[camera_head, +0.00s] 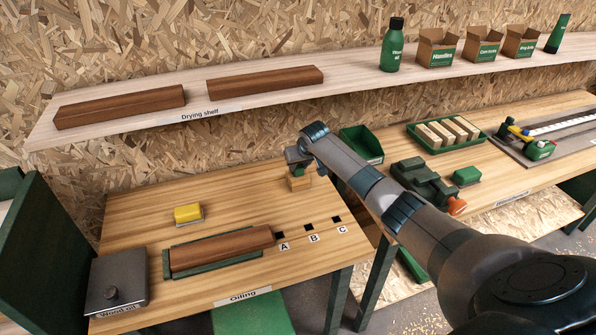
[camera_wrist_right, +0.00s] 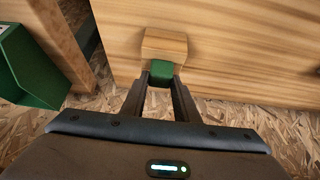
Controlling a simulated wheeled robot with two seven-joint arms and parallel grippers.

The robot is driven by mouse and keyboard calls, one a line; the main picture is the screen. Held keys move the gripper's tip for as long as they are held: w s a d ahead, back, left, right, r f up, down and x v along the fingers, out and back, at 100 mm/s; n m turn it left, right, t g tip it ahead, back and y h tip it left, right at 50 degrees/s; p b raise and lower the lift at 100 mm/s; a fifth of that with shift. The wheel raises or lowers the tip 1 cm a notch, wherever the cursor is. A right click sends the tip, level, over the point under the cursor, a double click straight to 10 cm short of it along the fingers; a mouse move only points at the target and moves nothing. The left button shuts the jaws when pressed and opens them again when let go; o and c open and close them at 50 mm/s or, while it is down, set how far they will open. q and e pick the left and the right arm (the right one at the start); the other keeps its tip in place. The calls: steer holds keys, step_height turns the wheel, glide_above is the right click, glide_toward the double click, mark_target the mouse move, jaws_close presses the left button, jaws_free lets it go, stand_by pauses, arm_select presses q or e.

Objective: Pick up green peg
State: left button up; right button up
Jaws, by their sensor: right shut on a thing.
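The green peg (camera_wrist_right: 161,77) shows in the right wrist view between the fingertips of my right gripper (camera_wrist_right: 160,88), which is shut on it. The peg is at the near side of a small wooden block (camera_wrist_right: 165,44); I cannot tell whether it is still seated in the block. In the head view my right gripper (camera_head: 298,166) is just above the same wooden block (camera_head: 299,184) at the back right of the oiling table, and it hides most of the peg. My left gripper is not in view.
On the oiling table (camera_head: 130,235) are a yellow sponge (camera_head: 187,213), a brown board (camera_head: 222,250) in a green holder, a grey oil box (camera_head: 117,283) and dark square holes marked A, B, C. A green bin (camera_head: 362,145) stands right of my gripper. The drying shelf (camera_head: 350,90) runs behind.

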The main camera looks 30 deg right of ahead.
steer(key=shift+r, duration=0.1)
steer(key=shift+w+r+b, duration=0.1)
steer(key=shift+r+b, duration=0.3)
steer(key=shift+r, duration=0.1)
steer(key=r, duration=0.1)
steer(key=r+b, duration=0.1)
steer(key=r, duration=0.1)
steer(key=shift+s+d+b, duration=0.25)
steer(key=shift+s+b, duration=0.05)
steer(key=shift+s, duration=0.1)
steer(key=s+d+r+b, duration=0.3)
steer(key=s+d+r, duration=0.2)
steer(key=s+r, duration=0.2)
steer(key=s, duration=0.2)
steer(key=shift+s, duration=0.3)
steer(key=shift+d, duration=0.1)
step_height(320, 180, up, 7)
steer(key=p, duration=0.7)
steer(key=shift+p, duration=0.35)
steer(key=shift+f, duration=0.1)
